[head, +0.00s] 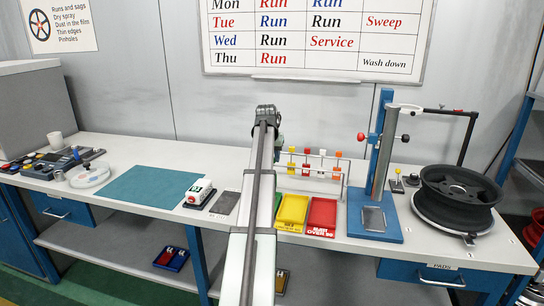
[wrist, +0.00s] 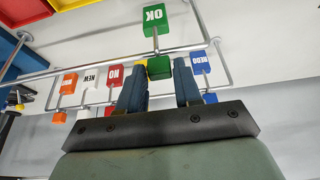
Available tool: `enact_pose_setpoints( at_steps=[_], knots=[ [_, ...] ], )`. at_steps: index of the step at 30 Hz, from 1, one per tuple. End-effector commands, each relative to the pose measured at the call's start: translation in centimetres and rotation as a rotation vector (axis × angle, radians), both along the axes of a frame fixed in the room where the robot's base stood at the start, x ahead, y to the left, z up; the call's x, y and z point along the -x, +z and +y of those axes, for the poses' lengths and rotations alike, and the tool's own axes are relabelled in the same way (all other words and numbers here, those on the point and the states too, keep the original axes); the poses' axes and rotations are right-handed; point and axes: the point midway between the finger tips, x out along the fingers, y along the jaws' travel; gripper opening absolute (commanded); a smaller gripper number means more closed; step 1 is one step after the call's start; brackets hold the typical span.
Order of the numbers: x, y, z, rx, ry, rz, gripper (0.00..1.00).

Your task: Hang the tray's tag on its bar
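My gripper (wrist: 160,75) appears in the wrist view with its two blue fingers on either side of the green block of the OK tag (wrist: 154,22). The fingers appear shut on that block; the label plate stands off it on a thin stem. The tag is in front of the rack's metal bar (wrist: 95,67); I cannot tell whether they touch. Orange (wrist: 68,83), white (wrist: 90,77), red (wrist: 113,75) and blue (wrist: 200,62) tags are on the rack behind. In the head view my arm hides the gripper and green tag. Yellow (head: 292,163) and red (head: 323,218) trays stand before the rack.
A blue press stand (head: 374,226) and a black wheel (head: 457,190) are right of the rack. A white device (head: 199,192) and a teal mat (head: 151,183) lie to the left. A green tray is mostly hidden by my arm.

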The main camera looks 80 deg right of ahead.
Motion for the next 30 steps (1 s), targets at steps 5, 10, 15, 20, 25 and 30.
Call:
enact_pose_setpoints(
  at_steps=[5, 10, 15, 20, 25, 30],
  knots=[
    [0.0, 0.0, 0.0, 0.000, 0.000, 0.000, 0.51],
    [0.0, 0.0, 0.0, 0.000, 0.000, 0.000, 0.56],
    [0.0, 0.1, 0.1, 0.000, 0.000, 0.000, 0.56],
    [0.0, 1.3, 0.5, 0.001, 0.000, 0.000, 0.56],
    [0.0, 3.9, 1.6, 0.002, 0.000, 0.000, 0.56],
    [0.0, 6.9, 2.8, 0.003, 0.000, -0.001, 0.56]
  ],
)
